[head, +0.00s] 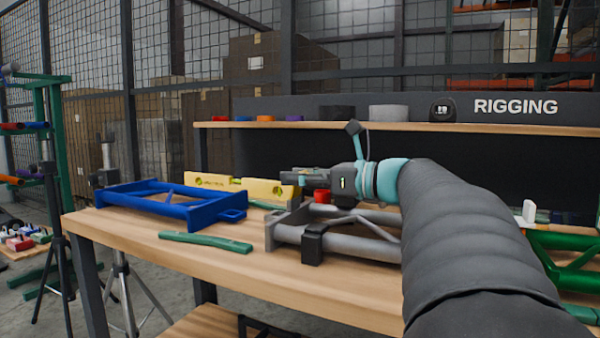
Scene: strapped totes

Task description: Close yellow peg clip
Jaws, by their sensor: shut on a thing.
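I cannot make out a yellow peg clip in the head view. My gripper (288,178) points left over the workbench, just behind the grey frame (348,234). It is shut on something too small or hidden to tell. The right end of a yellow spirit level (238,186) lies beside and partly behind the fingers. I cannot tell whether they touch. A black strap or clip (313,243) wraps the near bar of the grey frame. My arm hides the frame's right end.
A blue frame (170,205) lies left on the wooden bench (300,288). A green strip (205,242) lies in front of it. A red round item (321,196) stands below my wrist. A green frame (565,243) is at the right. A shelf (390,125) runs behind.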

